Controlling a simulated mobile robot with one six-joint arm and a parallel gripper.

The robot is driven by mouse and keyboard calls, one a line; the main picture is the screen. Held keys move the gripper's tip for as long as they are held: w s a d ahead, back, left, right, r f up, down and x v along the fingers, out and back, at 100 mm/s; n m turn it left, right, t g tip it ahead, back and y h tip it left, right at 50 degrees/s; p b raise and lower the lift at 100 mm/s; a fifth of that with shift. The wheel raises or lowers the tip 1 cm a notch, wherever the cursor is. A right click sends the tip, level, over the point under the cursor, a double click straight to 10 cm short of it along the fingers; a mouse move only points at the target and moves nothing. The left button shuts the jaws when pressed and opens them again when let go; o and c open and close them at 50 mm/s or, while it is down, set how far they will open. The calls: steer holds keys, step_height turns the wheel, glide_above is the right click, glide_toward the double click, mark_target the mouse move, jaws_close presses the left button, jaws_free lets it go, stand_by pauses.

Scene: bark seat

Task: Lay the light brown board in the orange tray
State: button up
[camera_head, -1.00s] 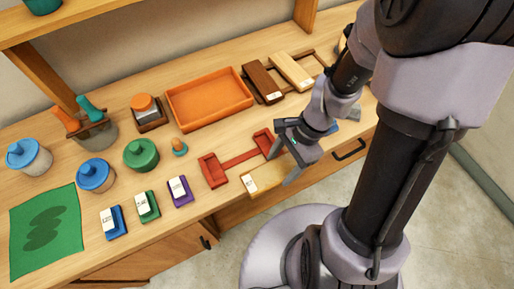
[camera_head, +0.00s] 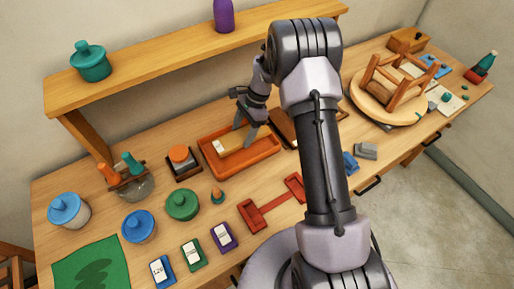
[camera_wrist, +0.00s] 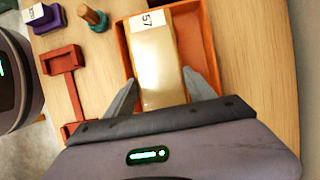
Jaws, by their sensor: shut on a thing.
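The light brown board (camera_head: 232,138), with a white label at one end, is between the fingers of my gripper (camera_head: 244,138). The gripper is shut on it. The board lies within the outline of the orange tray (camera_head: 266,156); whether it touches the tray floor is hard to tell. In the wrist view the board (camera_wrist: 160,65) runs lengthwise inside the tray (camera_wrist: 122,50), with the fingers of my gripper (camera_wrist: 158,90) on both sides of it.
A red holder (camera_head: 268,212) stands in front of the tray. A dark brown board (camera_head: 283,128) is to its right, partly behind my arm. A shelf (camera_head: 190,62) runs behind.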

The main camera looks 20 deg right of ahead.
mark_target(240, 141)
steer(key=shift+w+a, duration=0.6)
steer(key=shift+w, duration=0.2)
steer(key=shift+s+d+f+b, duration=0.15)
steer(key=shift+f+b, duration=0.2)
steer(key=shift+f, duration=0.2)
steer(key=shift+f+b, duration=1.7)
steer(key=shift+f, duration=0.95)
steer(key=shift+f+b, duration=0.3)
steer(key=shift+b, duration=0.1)
steer(key=o, duration=1.9)
steer(key=shift+r+p, duration=2.25)
steer(key=shift+r, duration=1.35)
steer(key=shift+f, duration=0.1)
